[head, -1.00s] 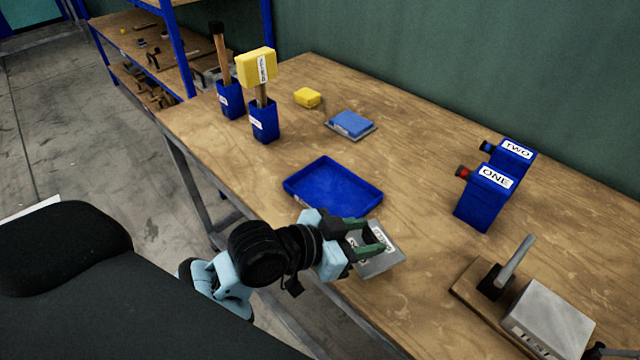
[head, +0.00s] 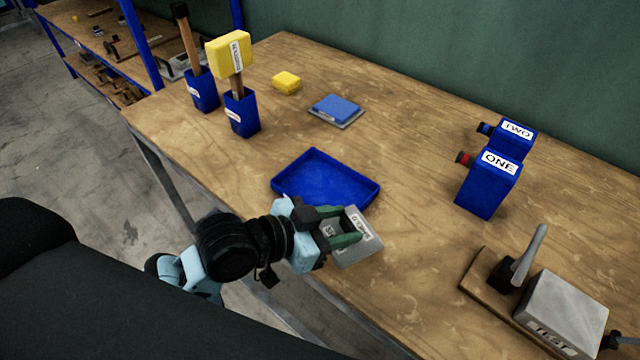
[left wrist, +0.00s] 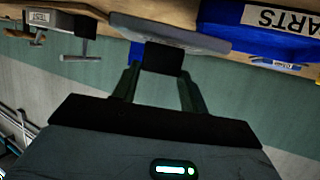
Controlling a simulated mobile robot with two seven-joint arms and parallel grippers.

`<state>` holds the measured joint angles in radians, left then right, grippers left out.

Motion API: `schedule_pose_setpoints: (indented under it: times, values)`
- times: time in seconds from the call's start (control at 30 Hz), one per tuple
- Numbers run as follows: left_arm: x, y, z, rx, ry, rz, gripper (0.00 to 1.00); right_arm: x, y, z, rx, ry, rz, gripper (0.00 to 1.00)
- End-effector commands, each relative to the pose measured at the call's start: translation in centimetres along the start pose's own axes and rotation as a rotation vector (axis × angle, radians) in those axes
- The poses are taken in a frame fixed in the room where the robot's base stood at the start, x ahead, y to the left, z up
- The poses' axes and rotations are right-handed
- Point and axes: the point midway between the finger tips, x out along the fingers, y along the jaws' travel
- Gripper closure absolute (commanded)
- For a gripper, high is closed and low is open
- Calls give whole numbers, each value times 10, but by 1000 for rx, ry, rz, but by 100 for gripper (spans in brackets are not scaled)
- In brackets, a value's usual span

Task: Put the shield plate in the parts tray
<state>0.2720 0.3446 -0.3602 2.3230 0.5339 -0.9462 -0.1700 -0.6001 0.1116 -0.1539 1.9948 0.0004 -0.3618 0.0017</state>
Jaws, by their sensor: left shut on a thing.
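The shield plate (head: 359,252) is a grey metal plate with white labels, near the front edge of the bench. My left gripper (head: 345,236) is shut on it, and the fingers cover part of it. In the left wrist view the plate (left wrist: 172,34) shows almost edge-on beyond the fingers (left wrist: 157,82), with a dark block between the fingertips. The parts tray (head: 318,193) is blue, shallow and empty, just behind and left of the plate. Its upside-down label (left wrist: 283,18) shows in the left wrist view. The plate's exact height above the bench is hard to tell. My right gripper is out of view.
Blue blocks marked ONE (head: 487,185) and TWO (head: 515,136) stand right of the tray. A TEST press (head: 562,310) stands at the front right. A blue pad on a plate (head: 337,109), a yellow block (head: 286,83) and two holders with handled tools are at the back left.

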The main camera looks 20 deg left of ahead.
Motion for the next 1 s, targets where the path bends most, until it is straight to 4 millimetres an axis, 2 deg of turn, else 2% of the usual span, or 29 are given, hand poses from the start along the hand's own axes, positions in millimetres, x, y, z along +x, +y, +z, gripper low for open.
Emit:
schedule_pose_setpoints:
  times: [0.4,0.6,0.77,1.0]
  values:
    - [22,-92,-2,0,3,-7,90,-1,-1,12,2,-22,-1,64]
    - [31,-131,-1,-1,4,-5,90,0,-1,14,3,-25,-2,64]
    - [34,-147,-2,0,4,-5,90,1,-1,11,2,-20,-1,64]
    - [36,-148,1,-1,4,-2,90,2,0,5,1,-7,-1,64]
